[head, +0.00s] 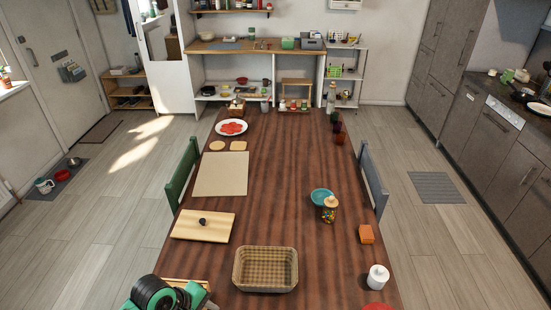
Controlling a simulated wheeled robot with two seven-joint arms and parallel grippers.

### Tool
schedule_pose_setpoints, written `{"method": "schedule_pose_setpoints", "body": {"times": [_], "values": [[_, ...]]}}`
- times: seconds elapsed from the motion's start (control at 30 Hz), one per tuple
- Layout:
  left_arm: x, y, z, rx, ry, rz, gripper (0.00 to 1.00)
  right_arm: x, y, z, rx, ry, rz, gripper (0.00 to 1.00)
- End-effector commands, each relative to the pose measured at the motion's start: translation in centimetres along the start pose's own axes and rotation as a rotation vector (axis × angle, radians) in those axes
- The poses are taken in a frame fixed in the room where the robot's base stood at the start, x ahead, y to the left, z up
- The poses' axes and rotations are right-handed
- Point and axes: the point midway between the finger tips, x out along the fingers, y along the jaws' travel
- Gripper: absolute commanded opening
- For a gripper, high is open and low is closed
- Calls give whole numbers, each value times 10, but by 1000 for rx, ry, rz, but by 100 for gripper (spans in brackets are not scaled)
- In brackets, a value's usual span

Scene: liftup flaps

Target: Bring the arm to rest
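Neither of my grippers can be made out in the head view, so their state does not show. The task names no other object. The long brown wooden table (275,189) stretches away from me through the middle of the view.
A wicker basket (265,269), cutting board (203,226), beige mat (221,174), blue bowl (321,196), candy jar (330,209), orange block (366,234) and white jar (377,278) sit on the table. A green chair (182,172) and grey chair (373,178) flank it. The table's middle is clear.

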Motion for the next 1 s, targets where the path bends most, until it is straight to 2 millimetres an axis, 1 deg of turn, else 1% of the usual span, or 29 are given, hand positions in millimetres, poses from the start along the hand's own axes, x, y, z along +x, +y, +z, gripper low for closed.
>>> {"method": "schedule_pose_setpoints", "body": {"times": [0.03, 0.2, 0.4, 0.5, 0.7, 0.93, 0.97, 1.0], "values": [[-1, -5, 11, 68, 7, 3, 27, 0, -2, 0, 0, 0, -2, 36], [-12, -26, 35, 379, 78, -7, 27, 0, -5, 0, 0, 0, -5, 36], [-36, -58, 52, 706, 170, -84, 27, 0, -5, 0, 0, 0, -5, 36], [-48, -73, 55, 822, 200, -136, 27, 0, -5, 0, -1, 0, -5, 36], [-68, -97, 59, 984, 231, -232, 27, 0, -5, 1, -1, -1, -5, 36], [-90, -123, 63, 1118, 236, -340, 27, 0, -4, 1, -1, -1, -5, 36], [-86, -125, 61, 1128, 233, -348, 27, 0, -4, 1, -1, -1, -5, 36], [-75, -126, 57, 1126, 229, -348, 27, 0, -4, 0, -1, 0, -4, 36]]}}
